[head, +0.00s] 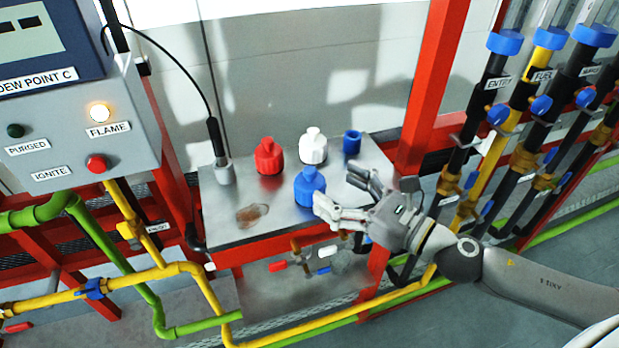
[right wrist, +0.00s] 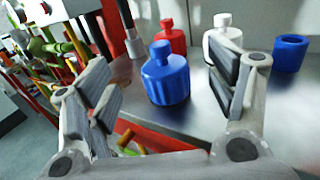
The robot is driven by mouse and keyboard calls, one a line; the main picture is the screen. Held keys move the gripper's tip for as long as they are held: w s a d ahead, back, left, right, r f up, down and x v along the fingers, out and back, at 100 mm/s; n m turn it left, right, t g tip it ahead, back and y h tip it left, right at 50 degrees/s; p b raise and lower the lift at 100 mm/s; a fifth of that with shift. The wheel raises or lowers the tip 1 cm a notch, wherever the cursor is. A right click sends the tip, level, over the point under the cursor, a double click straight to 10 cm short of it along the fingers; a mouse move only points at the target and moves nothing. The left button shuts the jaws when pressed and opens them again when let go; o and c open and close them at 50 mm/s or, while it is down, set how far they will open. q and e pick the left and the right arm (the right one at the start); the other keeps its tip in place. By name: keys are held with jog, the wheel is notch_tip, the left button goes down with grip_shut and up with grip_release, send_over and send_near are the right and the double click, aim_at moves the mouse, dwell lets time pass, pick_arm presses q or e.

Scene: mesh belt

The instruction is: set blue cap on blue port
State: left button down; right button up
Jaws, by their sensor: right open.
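The blue cap (head: 309,187), with a wide ribbed body and a narrow knob on top, stands upright on the metal shelf (head: 225,222). A short hollow blue cylinder (head: 352,142), which looks like the blue port, stands behind it to the right; its open top shows in the right wrist view (right wrist: 291,53). My right gripper (head: 336,187) is open and empty, just right of the blue cap. In the right wrist view the blue cap (right wrist: 166,78) appears between the spread fingers, beyond their tips. My left gripper is not in view.
A red cap (head: 268,156) and a white cap (head: 313,147) stand behind the blue cap. A grey post with a black cable (head: 223,165) is at the shelf's left. A red upright (head: 433,85) rises at the right. The shelf's front left, with a brown stain, is clear.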

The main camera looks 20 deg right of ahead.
aim_at(315, 174)
jog(key=shift+w+a+r, duration=0.15)
jog(key=shift+w+a, duration=0.15)
jog(key=shift+w, duration=0.2)
jog(key=shift+w+a+p, duration=0.15)
jog(key=shift+p, duration=0.15)
jog(key=shift+p+x, duration=0.65)
jog(key=shift+x, duration=0.1)
jog(key=p+x, duration=0.1)
jog(key=x, duration=0.2)
jog(key=shift+p, duration=0.35)
jog(key=shift+w+a, duration=0.15)
jog(key=shift+w, duration=0.2)
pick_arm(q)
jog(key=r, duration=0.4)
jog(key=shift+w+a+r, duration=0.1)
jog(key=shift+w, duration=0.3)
pick_arm(e)
jog(key=c, duration=1.2)
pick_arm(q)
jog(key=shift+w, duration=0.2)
